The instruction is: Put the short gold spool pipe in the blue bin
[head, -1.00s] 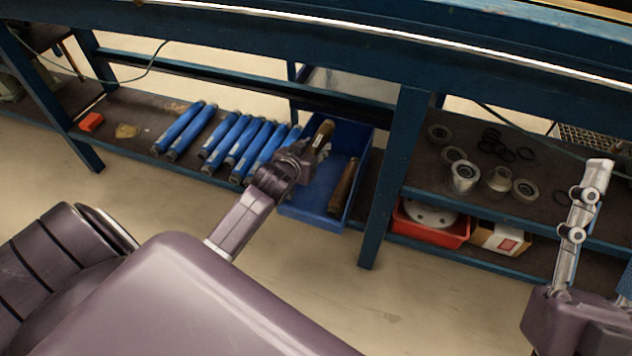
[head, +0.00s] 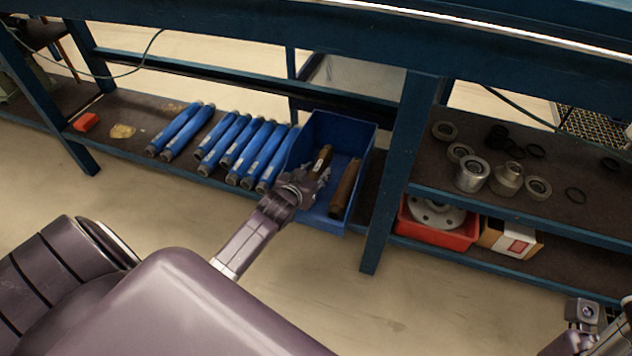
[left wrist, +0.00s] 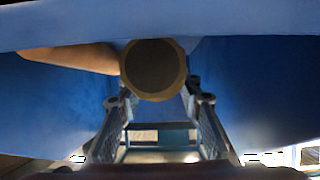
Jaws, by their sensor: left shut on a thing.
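The gold spool pipe (head: 321,160) is gripped by my left gripper (head: 309,182), inside the front part of the blue bin (head: 341,132). In the left wrist view, its round end (left wrist: 153,72) sits at the tips of the two fingers of the left gripper (left wrist: 160,102). Whether it touches the bin floor, I cannot tell. A second brown pipe (head: 345,188) lies in the bin to the right; it also shows in the left wrist view (left wrist: 75,57). Part of my right arm shows at the lower right edge; its fingers cannot be made out.
Several blue cylinders (head: 239,143) lie on the shelf left of the bin. A table leg (head: 392,180) stands just right of it.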

